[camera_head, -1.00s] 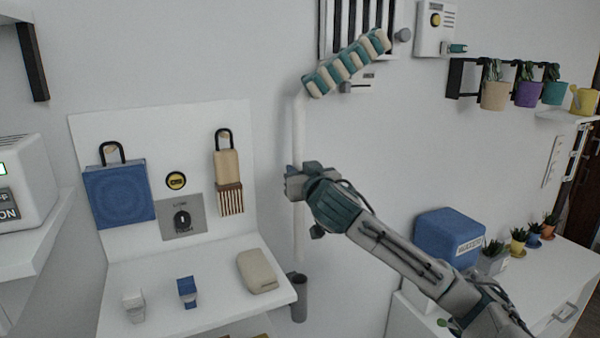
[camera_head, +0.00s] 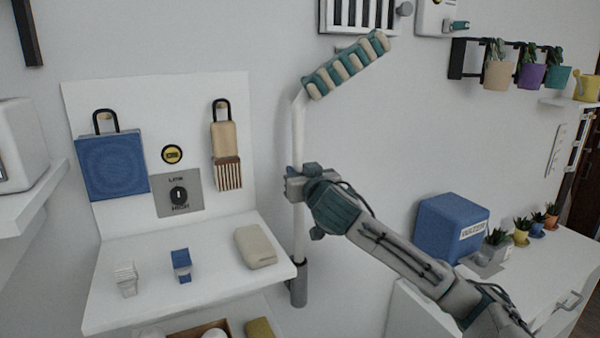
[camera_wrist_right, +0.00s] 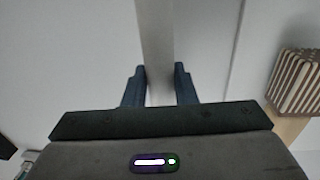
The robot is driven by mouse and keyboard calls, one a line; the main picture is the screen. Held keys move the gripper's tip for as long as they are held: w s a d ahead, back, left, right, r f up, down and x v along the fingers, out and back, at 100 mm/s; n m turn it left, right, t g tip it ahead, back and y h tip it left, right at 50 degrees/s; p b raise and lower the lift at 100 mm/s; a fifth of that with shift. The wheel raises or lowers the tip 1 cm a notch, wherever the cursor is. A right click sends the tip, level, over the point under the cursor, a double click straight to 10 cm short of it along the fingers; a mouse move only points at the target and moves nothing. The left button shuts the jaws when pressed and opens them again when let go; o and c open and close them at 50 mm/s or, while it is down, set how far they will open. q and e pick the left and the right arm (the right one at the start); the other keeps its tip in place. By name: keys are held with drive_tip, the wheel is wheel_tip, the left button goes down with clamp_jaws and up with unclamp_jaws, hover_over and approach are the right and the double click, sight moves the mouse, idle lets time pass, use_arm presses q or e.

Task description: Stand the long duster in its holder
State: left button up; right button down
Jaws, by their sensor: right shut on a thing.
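The long duster has a white pole (camera_head: 299,123) and a slanted head (camera_head: 346,66) striped teal and cream. My right gripper (camera_head: 298,184) is shut on the pole about midway up, and the pole stands near upright. In the right wrist view the pole (camera_wrist_right: 155,45) runs between the two dark fingers (camera_wrist_right: 160,88). The holder (camera_head: 299,287) is a grey upright cylinder just right of the shelf's front corner. The pole's lower end meets the holder's mouth; how deep it sits inside is hidden. My left gripper is not in view.
The white shelf (camera_head: 190,300) left of the holder bears a beige pad (camera_head: 256,246) and small blue (camera_head: 181,264) and white (camera_head: 125,279) items. A wooden brush (camera_head: 226,155) hangs behind. A blue box (camera_head: 449,230) stands at the right.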

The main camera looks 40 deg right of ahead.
sight(301, 215)
wheel_tip(301, 215, down, 9)
drive_tip(key=b, duration=0.8)
drive_tip(key=shift+f, duration=0.15)
drive_tip(key=shift+f+b, duration=0.6)
drive_tip(key=shift+f, duration=0.1)
drive_tip(key=c, duration=1.1)
unclamp_jaws()
drive_tip(key=shift+s, duration=0.1)
